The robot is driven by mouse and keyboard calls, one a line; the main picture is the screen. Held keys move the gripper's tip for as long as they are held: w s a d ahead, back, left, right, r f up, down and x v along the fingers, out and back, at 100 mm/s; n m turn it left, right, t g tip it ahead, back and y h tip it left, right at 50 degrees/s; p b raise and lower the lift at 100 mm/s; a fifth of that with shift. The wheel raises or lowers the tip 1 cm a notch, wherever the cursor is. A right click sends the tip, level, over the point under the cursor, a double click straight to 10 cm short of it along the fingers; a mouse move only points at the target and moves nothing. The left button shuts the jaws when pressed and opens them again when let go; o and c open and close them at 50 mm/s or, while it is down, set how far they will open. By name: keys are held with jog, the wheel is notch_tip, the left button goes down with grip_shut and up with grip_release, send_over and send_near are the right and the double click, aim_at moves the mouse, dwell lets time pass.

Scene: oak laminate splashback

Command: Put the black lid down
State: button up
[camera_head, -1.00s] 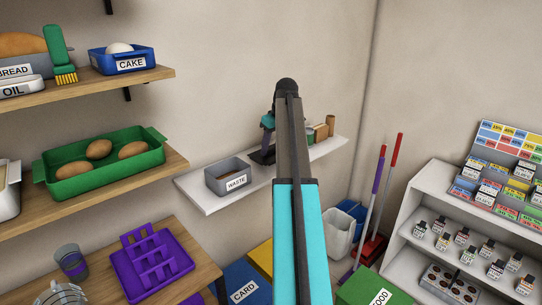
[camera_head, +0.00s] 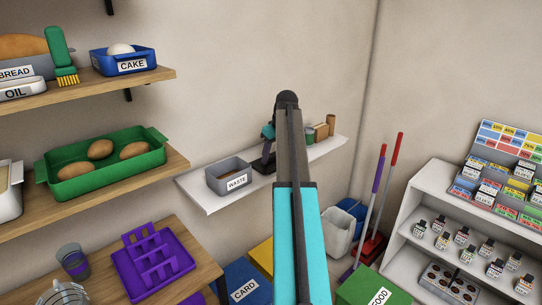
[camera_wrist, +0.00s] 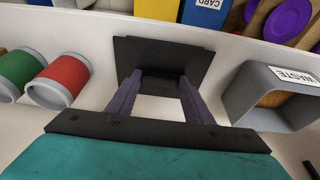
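The black lid (camera_wrist: 162,56) is a flat, dark, square piece at my fingertips in the wrist view. In the head view it is a small dark shape (camera_head: 263,166) low over the white wall shelf, partly hidden behind my arm. My gripper (camera_wrist: 159,78) has its two grey-purple fingers apart, with a dark part of the lid between their tips, and seems shut on it. Whether the lid touches the shelf I cannot tell.
The white shelf (camera_head: 209,203) holds the grey WASTE bin (camera_head: 229,177) beside the lid. Floor bins, including blue CARD (camera_head: 247,283), are beyond the shelf's front edge.

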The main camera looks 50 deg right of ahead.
jog(key=o, duration=0.4)
jog(key=shift+r, duration=0.15)
jog(key=b+v, duration=0.2)
jog(key=v, duration=1)
jog(key=shift+s, duration=0.15)
dwell(0.7)
